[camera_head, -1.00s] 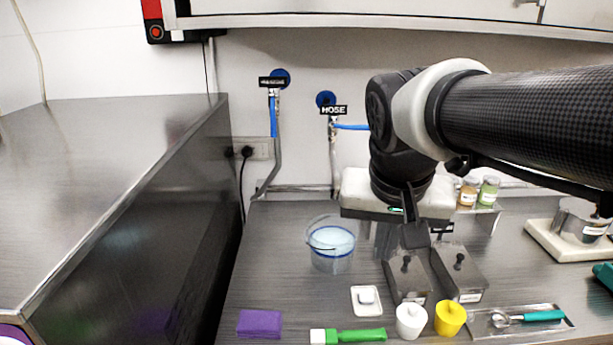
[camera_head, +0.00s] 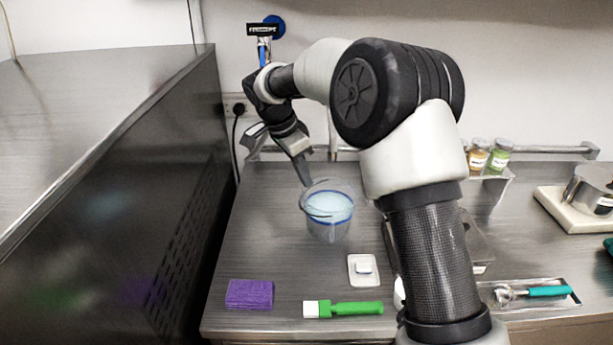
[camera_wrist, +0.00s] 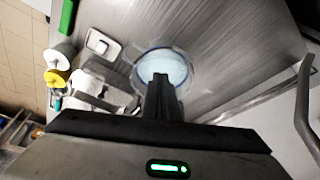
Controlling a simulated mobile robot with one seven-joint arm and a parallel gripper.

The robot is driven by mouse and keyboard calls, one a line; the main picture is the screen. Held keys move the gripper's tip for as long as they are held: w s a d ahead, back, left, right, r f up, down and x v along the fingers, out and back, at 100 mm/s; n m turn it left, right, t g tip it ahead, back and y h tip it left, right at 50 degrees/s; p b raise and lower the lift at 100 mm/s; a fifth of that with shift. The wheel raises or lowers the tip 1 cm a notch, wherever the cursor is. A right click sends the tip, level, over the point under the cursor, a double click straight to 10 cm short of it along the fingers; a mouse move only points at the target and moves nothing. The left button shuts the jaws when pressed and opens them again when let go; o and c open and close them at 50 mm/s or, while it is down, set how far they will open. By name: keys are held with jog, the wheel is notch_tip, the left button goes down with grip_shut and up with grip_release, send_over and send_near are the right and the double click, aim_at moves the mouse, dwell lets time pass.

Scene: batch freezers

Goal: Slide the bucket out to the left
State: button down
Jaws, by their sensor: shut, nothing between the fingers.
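The bucket (camera_head: 328,216) is a small clear tub with a blue rim band and pale blue contents. It stands upright on the steel counter, near the middle of the head view. It also shows in the wrist view (camera_wrist: 178,65), partly hidden behind my fingers. My gripper (camera_head: 306,184) is shut and empty. In the head view its fingertips point down at the bucket's back left rim. In the wrist view the fingers (camera_wrist: 160,78) overlap the near side of the bucket. I cannot tell whether they touch it.
A tall dark steel cabinet (camera_head: 130,200) borders the counter on the left. Bare counter (camera_head: 262,215) lies left of the bucket. A purple sponge (camera_head: 250,294), a green-handled brush (camera_head: 345,308) and a small white dish (camera_head: 363,270) lie in front. Pipes run along the back wall.

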jog(key=x, duration=0.8)
jog(key=shift+p, duration=0.3)
jog(key=s+a+b, duration=0.5)
jog(key=s+a, duration=0.1)
jog(key=a, duration=0.5)
jog(key=shift+a, duration=0.2)
jog(key=shift+s+r, duration=0.1)
jog(key=shift+r, duration=0.1)
